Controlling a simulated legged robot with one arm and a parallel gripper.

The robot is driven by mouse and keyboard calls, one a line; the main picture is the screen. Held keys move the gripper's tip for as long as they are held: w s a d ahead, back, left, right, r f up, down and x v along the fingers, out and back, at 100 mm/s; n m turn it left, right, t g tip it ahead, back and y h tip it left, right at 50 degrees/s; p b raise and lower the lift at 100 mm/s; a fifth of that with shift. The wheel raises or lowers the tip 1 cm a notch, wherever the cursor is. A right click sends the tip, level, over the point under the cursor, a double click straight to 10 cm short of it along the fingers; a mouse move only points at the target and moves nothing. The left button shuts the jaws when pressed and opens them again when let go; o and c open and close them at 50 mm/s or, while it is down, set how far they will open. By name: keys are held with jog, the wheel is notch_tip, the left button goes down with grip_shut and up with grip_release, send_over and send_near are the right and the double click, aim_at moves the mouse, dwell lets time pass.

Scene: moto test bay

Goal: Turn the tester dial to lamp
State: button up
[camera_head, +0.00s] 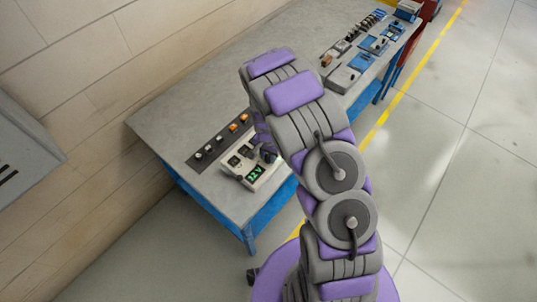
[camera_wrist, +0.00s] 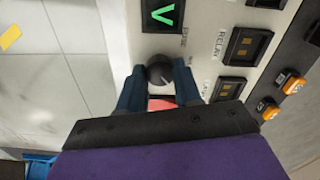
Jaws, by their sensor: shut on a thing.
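The tester (camera_head: 240,178) is a pale box near the front end of the workbench, with a green display (camera_head: 257,174) reading 12V. Its dark round dial (camera_wrist: 159,70) shows in the wrist view beside small printed labels. My gripper (camera_wrist: 160,77) has its two dark blue fingers on either side of the dial, shut on it. The dial's pointer direction is too small to tell. Two dark sockets (camera_wrist: 246,46) (camera_wrist: 229,89) sit to the right, one labelled RELAY. In the head view my arm hides most of the dial area.
A dark strip (camera_head: 218,141) with orange and pale small parts lies beside the tester. The grey workbench (camera_head: 170,115) is bare to the left. Several tools and blue trays (camera_head: 362,62) lie at its far end. A wall (camera_head: 70,70) runs behind it; open floor (camera_head: 460,180) lies right.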

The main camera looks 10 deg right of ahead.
aim_at(268, 157)
jog(key=o, duration=1)
jog(key=shift+a, duration=0.1)
jog(key=shift+o, duration=0.2)
notch_tip(268, 157, up, 17)
jog(key=shift+r, duration=0.15)
